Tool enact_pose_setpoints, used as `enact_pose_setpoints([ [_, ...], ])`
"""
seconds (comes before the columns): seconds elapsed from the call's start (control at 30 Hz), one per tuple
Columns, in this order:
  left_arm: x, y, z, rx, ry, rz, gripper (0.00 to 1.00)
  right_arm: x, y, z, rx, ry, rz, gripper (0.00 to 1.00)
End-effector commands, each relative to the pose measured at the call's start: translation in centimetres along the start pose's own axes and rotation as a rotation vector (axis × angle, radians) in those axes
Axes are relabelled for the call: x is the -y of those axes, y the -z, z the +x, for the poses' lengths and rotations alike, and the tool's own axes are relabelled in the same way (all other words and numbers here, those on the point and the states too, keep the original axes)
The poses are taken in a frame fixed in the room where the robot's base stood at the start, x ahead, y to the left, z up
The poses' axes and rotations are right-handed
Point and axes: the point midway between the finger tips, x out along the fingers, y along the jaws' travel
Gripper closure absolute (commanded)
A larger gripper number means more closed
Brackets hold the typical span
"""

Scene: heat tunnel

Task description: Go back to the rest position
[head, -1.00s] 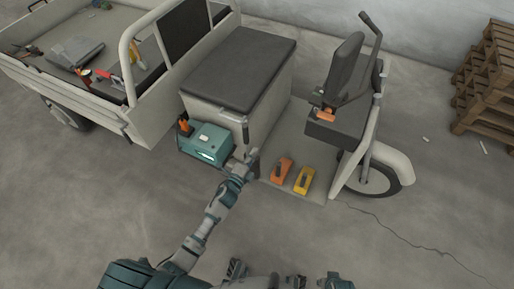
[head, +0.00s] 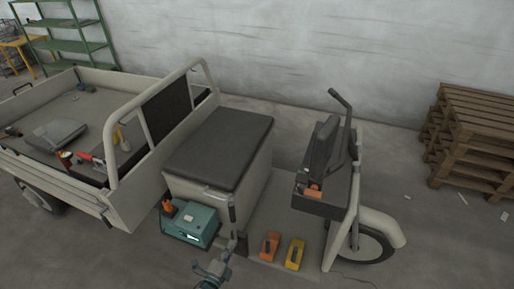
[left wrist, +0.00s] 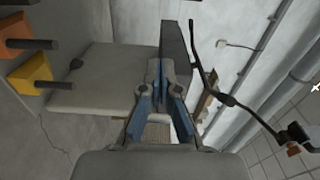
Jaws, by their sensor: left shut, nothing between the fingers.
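My left gripper (head: 236,246) is at the lower middle of the head view, in front of the cart's seat box and just right of the teal machine (head: 192,222). In the left wrist view my left gripper (left wrist: 160,72) shows its blue-sided fingers closed together with nothing between them. My right gripper is not in view. The three-wheeled cart stands across the head view, with its dark seat (head: 220,148) in the middle and its cargo bed (head: 60,182) at the left.
An orange block-like tool (head: 270,246) and a yellow one (head: 295,254) stand on the cart's floor, close right of my gripper. The handlebar (head: 341,98) rises at the cart's front. Wooden pallets (head: 478,130) are stacked at the right. Green shelving (head: 75,45) stands behind.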

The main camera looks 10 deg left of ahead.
Motion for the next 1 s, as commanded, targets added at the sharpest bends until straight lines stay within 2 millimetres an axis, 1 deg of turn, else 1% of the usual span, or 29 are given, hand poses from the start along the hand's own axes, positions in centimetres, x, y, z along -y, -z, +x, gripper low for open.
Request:
enact_pose_setpoints([
  [0.07, -0.1, 0.0, 0.0, 0.002, -0.004, -0.003, 1.00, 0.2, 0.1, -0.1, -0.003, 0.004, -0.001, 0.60],
  [0.13, -0.9, -0.1, -0.3, 0.020, -0.030, -0.035, 1.00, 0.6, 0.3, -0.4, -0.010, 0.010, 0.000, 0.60],
  [0.17, -1.5, -0.2, -0.6, 0.034, -0.052, -0.062, 1.00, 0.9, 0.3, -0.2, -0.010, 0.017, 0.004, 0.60],
  [0.2, -2.8, -0.6, -1.1, 0.063, -0.092, -0.115, 1.00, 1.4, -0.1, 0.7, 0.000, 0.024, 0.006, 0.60],
  [0.27, -5.6, -1.3, -2.4, 0.127, -0.177, -0.224, 1.00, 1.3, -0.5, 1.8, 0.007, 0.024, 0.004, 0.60],
  [0.3, -7.9, -1.7, -3.8, 0.182, -0.246, -0.312, 1.00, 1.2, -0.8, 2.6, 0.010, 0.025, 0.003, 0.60],
  [0.37, -11.8, -2.1, -6.4, 0.281, -0.358, -0.459, 1.00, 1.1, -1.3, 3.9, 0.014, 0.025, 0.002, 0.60],
  [0.4, -14.4, -2.3, -8.5, 0.355, -0.435, -0.557, 1.00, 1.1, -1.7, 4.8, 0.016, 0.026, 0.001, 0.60],
  [0.47, -18.1, -2.3, -12.1, 0.471, -0.546, -0.696, 1.00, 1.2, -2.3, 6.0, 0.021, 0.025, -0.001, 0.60],
  [0.5, -20.4, -2.1, -14.6, 0.550, -0.616, -0.783, 1.00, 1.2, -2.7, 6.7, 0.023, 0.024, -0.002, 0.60],
  [0.57, -23.3, -1.6, -18.5, 0.668, -0.713, -0.899, 1.00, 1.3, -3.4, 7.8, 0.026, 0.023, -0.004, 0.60],
  [0.6, -25.0, -1.1, -21.1, 0.746, -0.773, -0.968, 1.00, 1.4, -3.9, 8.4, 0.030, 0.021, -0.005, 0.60],
  [0.7, -28.0, 0.3, -26.8, 0.917, -0.894, -1.102, 1.00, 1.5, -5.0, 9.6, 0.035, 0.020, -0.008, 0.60],
  [0.8, -29.6, 1.6, -31.1, 1.046, -0.978, -1.188, 1.00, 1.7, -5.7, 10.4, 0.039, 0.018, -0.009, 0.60],
  [0.9, -30.4, 2.4, -33.5, 1.123, -1.024, -1.232, 1.00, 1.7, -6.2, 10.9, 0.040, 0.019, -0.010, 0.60],
  [1.0, -30.7, 2.8, -34.4, 1.153, -1.040, -1.246, 1.00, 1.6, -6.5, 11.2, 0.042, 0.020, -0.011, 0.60],
])
